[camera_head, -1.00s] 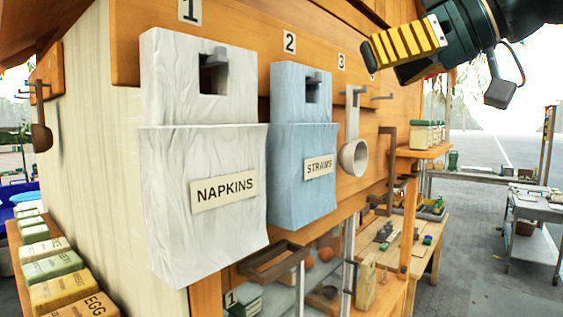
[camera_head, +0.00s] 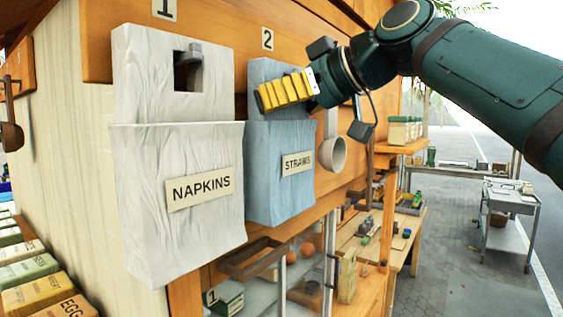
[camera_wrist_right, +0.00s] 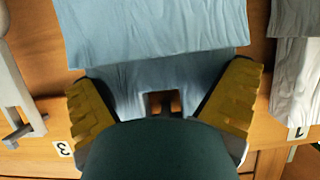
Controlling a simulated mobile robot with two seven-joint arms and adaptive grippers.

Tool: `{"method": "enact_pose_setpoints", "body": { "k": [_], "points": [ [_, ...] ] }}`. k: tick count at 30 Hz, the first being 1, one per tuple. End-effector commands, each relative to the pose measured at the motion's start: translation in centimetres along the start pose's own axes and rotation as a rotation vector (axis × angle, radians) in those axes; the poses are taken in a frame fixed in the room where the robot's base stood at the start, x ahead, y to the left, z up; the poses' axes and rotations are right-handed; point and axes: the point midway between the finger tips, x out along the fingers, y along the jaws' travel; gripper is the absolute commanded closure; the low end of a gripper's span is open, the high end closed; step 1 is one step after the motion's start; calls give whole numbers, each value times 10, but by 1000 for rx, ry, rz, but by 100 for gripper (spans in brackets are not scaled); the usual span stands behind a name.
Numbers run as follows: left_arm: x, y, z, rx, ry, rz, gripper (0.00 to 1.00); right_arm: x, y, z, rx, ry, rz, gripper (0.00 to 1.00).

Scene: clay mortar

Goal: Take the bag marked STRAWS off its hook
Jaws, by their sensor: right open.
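The blue bag marked STRAWS (camera_head: 280,190) hangs under the number 2 label in the head view. My right gripper (camera_head: 285,92) is in front of its upper part and hides the hook there. In the right wrist view the blue bag (camera_wrist_right: 150,40) fills the upper middle, and its dark handle hole with part of the hook (camera_wrist_right: 163,102) shows between the fingers. My right gripper (camera_wrist_right: 165,105) is open, with one yellow finger on each side of the bag's narrower top. I cannot tell whether the fingers touch it. My left gripper is not in view.
The white NAPKINS bag (camera_head: 180,200) hangs close on the left, on hook 1. A ladle (camera_head: 332,152) hangs close on the right. A brown rail (camera_head: 250,258) juts out below. A shelf with jars (camera_head: 400,132) is further right.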

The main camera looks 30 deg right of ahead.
Motion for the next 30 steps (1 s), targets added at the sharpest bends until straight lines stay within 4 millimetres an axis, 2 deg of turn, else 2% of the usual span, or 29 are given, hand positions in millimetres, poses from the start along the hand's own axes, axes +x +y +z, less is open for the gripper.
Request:
{"method": "enact_pose_setpoints", "body": {
  "k": [3,10,11,12,16,17,18,30],
  "points": [
    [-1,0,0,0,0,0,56,9,0,0,0,0,1,0],
    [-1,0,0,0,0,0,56,11,0,0,-1,0,1,0],
    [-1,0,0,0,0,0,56,11,0,0,-1,0,1,4],
    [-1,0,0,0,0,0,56,11,0,0,-1,0,1,18],
    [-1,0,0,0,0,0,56,11,0,0,0,0,1,63],
    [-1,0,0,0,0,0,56,11,0,0,0,0,1,70],
    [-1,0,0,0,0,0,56,11,0,0,0,0,1,72],
    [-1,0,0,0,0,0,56,10,0,-1,-1,2,1,72]
  ]
}}
